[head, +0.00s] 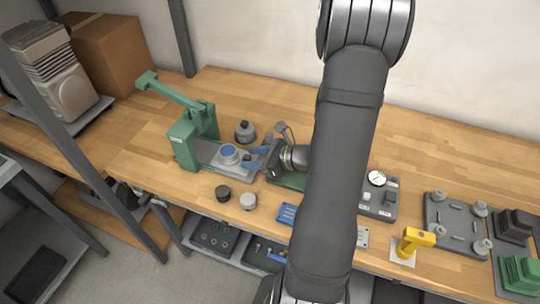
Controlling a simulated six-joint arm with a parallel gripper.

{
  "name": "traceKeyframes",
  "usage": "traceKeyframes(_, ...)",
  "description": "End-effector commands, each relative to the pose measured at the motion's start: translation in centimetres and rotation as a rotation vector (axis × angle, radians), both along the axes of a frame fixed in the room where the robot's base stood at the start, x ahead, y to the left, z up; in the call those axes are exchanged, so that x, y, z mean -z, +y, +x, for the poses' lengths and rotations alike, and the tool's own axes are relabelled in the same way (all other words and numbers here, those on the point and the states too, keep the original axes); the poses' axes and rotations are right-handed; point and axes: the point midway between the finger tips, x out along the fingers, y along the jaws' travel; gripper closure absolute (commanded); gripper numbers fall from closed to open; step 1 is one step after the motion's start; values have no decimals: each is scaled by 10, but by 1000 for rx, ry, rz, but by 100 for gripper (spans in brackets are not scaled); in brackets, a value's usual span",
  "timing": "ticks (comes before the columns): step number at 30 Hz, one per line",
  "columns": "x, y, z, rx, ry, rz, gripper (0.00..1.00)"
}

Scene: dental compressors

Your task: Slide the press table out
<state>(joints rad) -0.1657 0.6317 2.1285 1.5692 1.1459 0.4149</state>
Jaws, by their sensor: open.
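The green press (187,143) stands at the left of the wooden bench, its long lever arm pointing up and left. Its grey press table (208,153) lies flat at the press base and reaches right. A round grey part with a blue ring (229,153) sits on the table. My gripper (250,158), with blue fingers, is open just right of this round part, over the right end of the table. I cannot tell whether the fingers touch anything. My wrist and arm cover the area to the right.
A grey knobbed part (245,131) stands behind the table. The bench behind is clear.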

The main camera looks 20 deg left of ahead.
Motion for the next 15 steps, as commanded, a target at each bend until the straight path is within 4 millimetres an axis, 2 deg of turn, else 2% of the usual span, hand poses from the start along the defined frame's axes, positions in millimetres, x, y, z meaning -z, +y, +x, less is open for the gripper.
traceKeyframes(5, -8, -19, 2, 6, -4, 1, 58)
traceKeyframes(15, -31, -75, 1, 6, -4, 0, 58)
